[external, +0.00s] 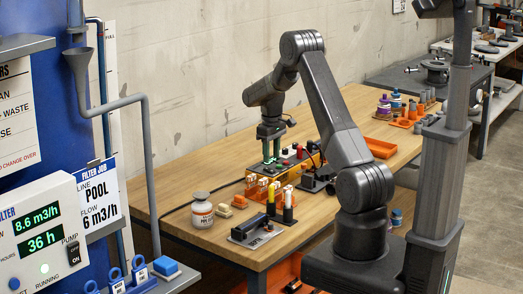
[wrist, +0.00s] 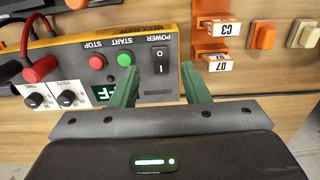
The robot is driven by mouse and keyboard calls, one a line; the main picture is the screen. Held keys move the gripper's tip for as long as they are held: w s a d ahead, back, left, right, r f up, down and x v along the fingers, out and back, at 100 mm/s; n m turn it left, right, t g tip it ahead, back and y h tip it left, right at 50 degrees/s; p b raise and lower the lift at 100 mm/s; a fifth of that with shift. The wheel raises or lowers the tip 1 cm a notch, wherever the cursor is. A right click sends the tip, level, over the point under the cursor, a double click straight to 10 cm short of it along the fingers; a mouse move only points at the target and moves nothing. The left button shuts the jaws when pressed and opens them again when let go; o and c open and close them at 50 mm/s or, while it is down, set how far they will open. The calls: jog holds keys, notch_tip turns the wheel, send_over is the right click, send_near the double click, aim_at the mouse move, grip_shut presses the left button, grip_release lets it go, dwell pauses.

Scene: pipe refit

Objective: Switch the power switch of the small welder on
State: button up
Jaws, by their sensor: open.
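I cannot tell which side is pressed in. My gripper (wrist: 159,70) is open and empty. Its two green fingers stand on either side of the switch in the picture, apart from each other. In the external view my gripper (external: 270,160) points down over the welder (external: 288,168), which it partly hides.
Beside the switch are a green START button (wrist: 124,60) and a red STOP button (wrist: 97,62). Two dials (wrist: 67,98) and red cable plugs (wrist: 40,68) sit farther left. Orange numbered holders (wrist: 212,45) are at right. A white jar (external: 201,212) stands on the wooden bench (external: 165,185).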

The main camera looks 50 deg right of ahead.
aim_at(271, 171)
jog(key=shift+f+p, duration=0.3)
jog(key=shift+f, duration=2)
